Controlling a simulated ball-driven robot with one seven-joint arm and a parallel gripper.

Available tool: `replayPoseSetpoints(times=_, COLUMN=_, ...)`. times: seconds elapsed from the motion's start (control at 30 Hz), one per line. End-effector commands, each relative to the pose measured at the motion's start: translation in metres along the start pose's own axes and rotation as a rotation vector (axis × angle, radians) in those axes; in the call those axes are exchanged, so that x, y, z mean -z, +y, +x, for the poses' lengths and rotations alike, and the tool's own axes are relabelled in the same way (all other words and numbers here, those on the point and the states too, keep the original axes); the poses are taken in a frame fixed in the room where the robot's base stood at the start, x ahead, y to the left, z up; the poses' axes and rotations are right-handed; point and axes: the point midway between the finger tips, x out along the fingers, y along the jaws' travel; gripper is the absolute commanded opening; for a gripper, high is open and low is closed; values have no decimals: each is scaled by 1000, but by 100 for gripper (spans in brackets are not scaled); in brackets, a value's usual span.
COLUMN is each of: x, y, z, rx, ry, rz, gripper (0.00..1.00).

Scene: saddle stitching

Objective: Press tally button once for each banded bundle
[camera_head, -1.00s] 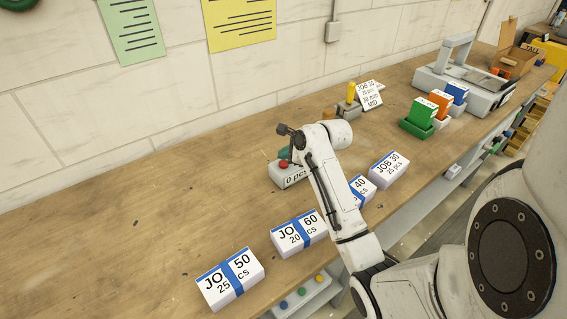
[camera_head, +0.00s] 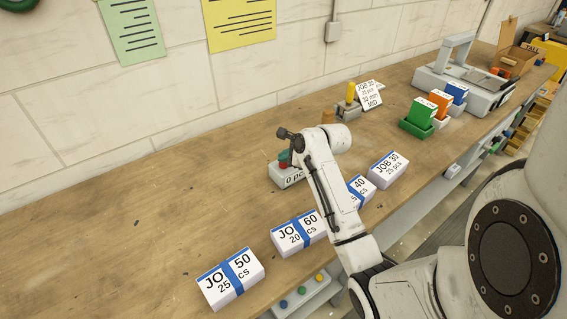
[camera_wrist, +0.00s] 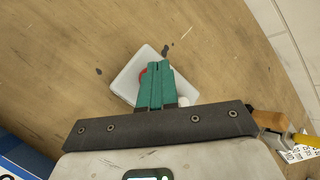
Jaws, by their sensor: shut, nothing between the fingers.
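The tally counter (camera_head: 284,178) is a pale box with a red button (camera_head: 283,165) and a label starting "0 pc". My gripper (camera_head: 284,158) has teal fingers, shut and empty, right at the button. In the wrist view the fingertips (camera_wrist: 157,66) lie over the counter box (camera_wrist: 125,82), and the red button (camera_wrist: 143,72) peeks out beside them. I cannot tell whether they touch it. Blue bands cross the JOB 50 bundle (camera_head: 231,279), the JOB 60 bundle (camera_head: 299,234) and the bundle marked 40 (camera_head: 362,188), partly hidden by my arm. The JOB 30 stack (camera_head: 388,169) shows no band.
A job card (camera_head: 369,94) stands behind the counter. Green (camera_head: 422,112), orange (camera_head: 440,102) and blue blocks stand in holders farther right, near a grey machine (camera_head: 465,85). The bench's left side is clear.

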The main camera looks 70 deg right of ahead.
Motion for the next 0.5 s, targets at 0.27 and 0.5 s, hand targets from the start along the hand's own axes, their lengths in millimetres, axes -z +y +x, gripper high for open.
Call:
replayPoseSetpoints(times=0.27, x=2, y=2, z=2, rx=-1, ry=0, rz=0, gripper=0)
replayPoseSetpoints(times=0.5, x=3, y=4, z=4, rx=-2, ry=1, rz=0, gripper=0)
